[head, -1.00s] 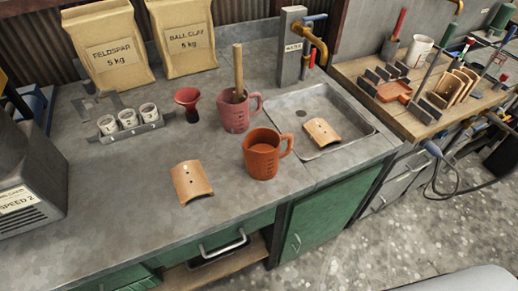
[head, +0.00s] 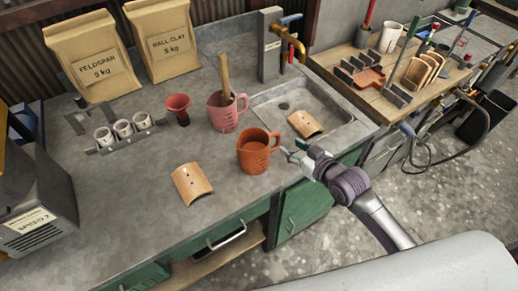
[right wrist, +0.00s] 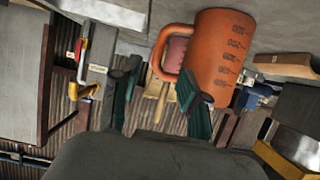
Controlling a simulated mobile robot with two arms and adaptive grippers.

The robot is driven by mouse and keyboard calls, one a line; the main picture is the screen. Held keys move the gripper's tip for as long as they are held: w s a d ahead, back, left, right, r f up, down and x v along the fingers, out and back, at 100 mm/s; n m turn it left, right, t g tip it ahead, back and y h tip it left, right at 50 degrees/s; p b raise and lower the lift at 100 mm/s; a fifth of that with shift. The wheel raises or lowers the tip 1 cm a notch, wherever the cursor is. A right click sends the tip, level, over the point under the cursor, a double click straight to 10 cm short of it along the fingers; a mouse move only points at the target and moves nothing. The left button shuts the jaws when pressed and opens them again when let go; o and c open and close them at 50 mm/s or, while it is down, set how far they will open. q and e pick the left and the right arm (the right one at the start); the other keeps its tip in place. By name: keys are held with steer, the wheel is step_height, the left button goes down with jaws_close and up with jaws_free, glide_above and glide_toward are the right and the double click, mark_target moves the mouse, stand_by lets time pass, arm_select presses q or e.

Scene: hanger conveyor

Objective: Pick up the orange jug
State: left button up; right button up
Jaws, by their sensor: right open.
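The orange jug (head: 255,152) stands upright on the grey counter, its handle pointing right in the head view. In the right wrist view, the jug (right wrist: 222,55) appears upside down with dark measuring marks, and its handle lies toward the gap between my fingers. My right gripper (head: 293,152) is just right of the handle in the head view. In the right wrist view, my right gripper (right wrist: 158,95) has its two green-padded fingers apart with nothing held. The right finger overlaps the jug's wall in the picture; I cannot tell whether it touches. My left gripper is not in view.
A pink jug (head: 224,117) with a wooden tool stands close behind. Curved tan tiles lie on the counter (head: 191,184) and in the sink (head: 305,124). A red funnel-shaped cup (head: 178,105) and a rack of small cups (head: 122,132) stand further left.

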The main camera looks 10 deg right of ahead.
mark_target(279, 139)
steer(key=x, duration=0.3)
steer(key=shift+w, duration=0.25)
steer(key=shift+w+a+f+p, duration=0.2)
steer(key=shift+w+a+p, duration=0.05)
steer(key=shift+w+p, duration=0.25)
steer(key=x, duration=0.4)
steer(key=shift+f+p, duration=0.2)
steer(key=shift+p, duration=0.15)
steer(key=shift+c, duration=0.3)
steer(key=shift+d, duration=0.1)
jaws_close()
steer(key=shift+r, duration=0.2)
